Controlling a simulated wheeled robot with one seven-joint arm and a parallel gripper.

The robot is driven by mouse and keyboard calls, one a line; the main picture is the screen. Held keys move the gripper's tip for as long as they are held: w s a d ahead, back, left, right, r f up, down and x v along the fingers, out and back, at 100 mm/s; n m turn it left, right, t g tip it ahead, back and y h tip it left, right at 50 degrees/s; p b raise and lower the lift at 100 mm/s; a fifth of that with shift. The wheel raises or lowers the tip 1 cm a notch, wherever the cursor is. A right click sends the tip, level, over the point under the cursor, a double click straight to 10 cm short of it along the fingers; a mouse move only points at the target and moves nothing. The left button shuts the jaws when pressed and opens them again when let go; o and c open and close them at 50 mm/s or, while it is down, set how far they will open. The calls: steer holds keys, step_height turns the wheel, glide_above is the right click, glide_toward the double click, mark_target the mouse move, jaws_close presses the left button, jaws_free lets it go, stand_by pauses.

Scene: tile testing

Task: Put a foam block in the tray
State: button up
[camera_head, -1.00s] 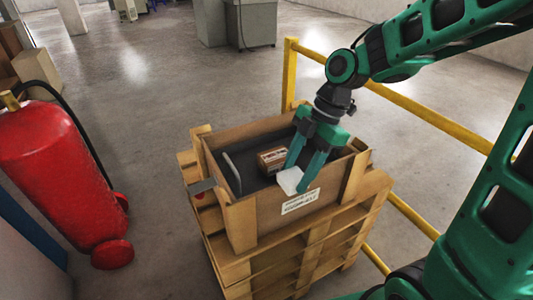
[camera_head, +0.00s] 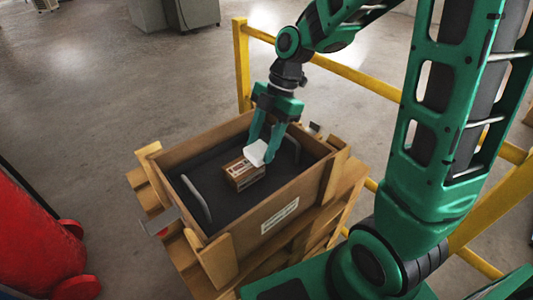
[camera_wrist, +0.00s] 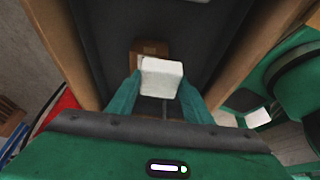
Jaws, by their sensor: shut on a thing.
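A white foam block (camera_head: 256,153) is held between the fingertips of my gripper (camera_head: 266,148). It also shows in the wrist view (camera_wrist: 161,78), gripped between the two green fingers. A dark tray (camera_head: 235,216) with metal handles lies inside a wooden crate (camera_head: 300,197). The foam block is over the dark tray, and in the head view it overlaps the upper edge of a brown cardboard box (camera_head: 241,176) in the tray. I cannot tell whether the block touches the box. The wrist view shows the box (camera_wrist: 148,47) partly hidden behind the block.
The crate stands on stacked wooden pallets (camera_head: 175,252), with a label (camera_head: 280,215) on its front wall. A yellow railing (camera_head: 345,68) runs behind and right. A red extinguisher (camera_head: 35,245) is at lower left. Bare tray floor shows left and front of the box.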

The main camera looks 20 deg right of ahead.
glide_above(273, 161)
step_height(273, 161, down, 4)
steer(key=shift+f, duration=1.95)
steer(key=shift+f, duration=0.1)
steer(key=o, duration=1)
